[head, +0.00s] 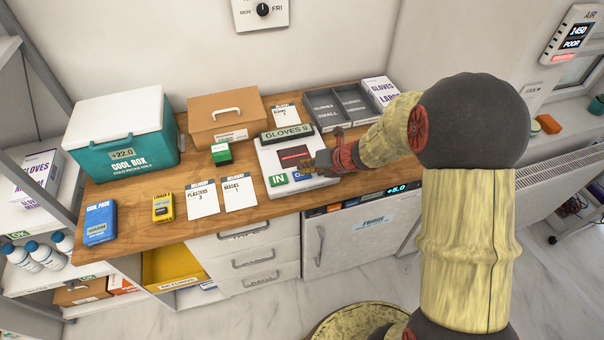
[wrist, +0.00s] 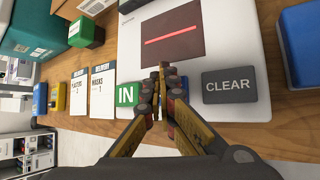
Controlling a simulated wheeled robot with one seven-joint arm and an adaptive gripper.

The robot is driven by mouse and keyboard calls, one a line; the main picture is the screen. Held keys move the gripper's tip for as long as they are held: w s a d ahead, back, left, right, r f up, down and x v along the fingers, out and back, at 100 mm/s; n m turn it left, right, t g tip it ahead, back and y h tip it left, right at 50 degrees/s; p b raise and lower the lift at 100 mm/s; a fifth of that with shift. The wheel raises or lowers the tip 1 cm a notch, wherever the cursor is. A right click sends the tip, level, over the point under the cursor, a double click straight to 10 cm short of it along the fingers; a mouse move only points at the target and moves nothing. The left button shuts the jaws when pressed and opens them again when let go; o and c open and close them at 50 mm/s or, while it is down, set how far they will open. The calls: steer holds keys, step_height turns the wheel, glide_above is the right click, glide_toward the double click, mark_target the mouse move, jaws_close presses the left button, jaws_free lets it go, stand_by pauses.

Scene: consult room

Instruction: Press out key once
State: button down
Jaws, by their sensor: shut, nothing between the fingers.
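The white key panel (head: 268,158) lies on the wooden counter, with a GLOVES 9 display (head: 287,132) at its back and a dark window with a red line (head: 295,155). At its front edge are a green IN key (head: 277,181) and a blue key (head: 298,177), mostly covered by my gripper. The wrist view shows the IN key (wrist: 125,97) to the left and a grey CLEAR key (wrist: 229,86) to the right. My gripper (head: 313,168) is shut and empty, its fingertips (wrist: 163,72) over the blue key between them. I cannot tell whether the tips touch it.
Delivery cards (head: 203,199), a green-topped block (head: 221,153) and a yellow device (head: 163,208) lie left of the panel. A cool box (head: 118,135) and a brown case (head: 224,118) stand behind. Grey glove bins (head: 343,106) stand at the back right. A fridge (head: 365,235) is below.

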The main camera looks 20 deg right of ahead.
stand_by(0.6)
steer(key=shift+r+p, duration=0.8)
steer(key=shift+p, duration=0.1)
step_height(320, 180, up, 5)
steer(key=p, duration=0.5)
stand_by(0.6)
